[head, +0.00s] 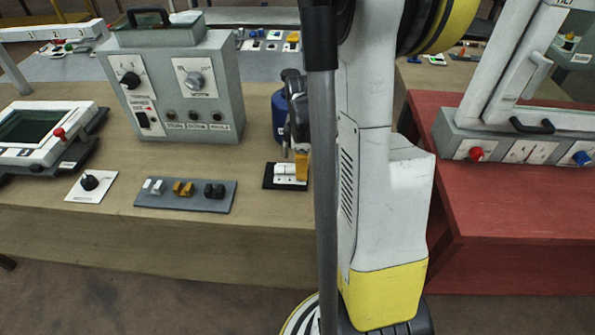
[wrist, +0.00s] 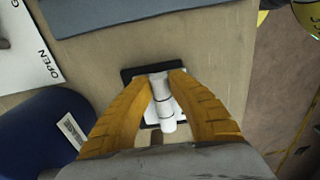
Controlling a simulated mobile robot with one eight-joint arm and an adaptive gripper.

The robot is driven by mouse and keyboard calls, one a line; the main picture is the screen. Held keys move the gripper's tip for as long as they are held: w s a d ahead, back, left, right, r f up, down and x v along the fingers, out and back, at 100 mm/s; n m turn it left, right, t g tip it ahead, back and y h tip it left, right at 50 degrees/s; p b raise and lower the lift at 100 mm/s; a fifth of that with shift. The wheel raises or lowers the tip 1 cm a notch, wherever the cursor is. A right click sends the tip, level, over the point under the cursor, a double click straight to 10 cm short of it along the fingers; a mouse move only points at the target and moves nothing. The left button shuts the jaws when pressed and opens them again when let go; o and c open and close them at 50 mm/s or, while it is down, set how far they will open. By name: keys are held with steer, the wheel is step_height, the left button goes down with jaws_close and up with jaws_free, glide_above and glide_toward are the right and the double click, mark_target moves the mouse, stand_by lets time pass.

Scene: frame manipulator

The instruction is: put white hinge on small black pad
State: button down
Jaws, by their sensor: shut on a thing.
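The white hinge (wrist: 161,97) is between the two yellow fingers of my gripper (wrist: 166,74), which is shut on it in the wrist view. It also shows in the head view (head: 285,179), beneath the yellow fingertip of my gripper (head: 301,166). The small black pad (wrist: 127,75) lies under the hinge, with its dark edge showing around it; the pad also shows in the head view (head: 268,184). The hinge is over the pad, and I cannot tell whether it rests fully on it. The fingers hide part of the pad.
A blue cylinder (head: 279,117) stands right behind the pad; it shows in the wrist view (wrist: 38,135). A grey plate (head: 196,202) with white, yellow and black pieces lies to the left. A grey control box (head: 215,110) stands behind. The red table (head: 500,215) is at right.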

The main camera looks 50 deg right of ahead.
steer(key=shift+w+f, duration=0.15)
steer(key=shift+w, duration=0.9)
steer(key=shift+f+b, duration=0.65)
steer(key=shift+f, duration=0.05)
steer(key=shift+s, duration=0.1)
steer(key=c, duration=1.4)
jaws_free()
steer(key=shift+f, duration=0.1)
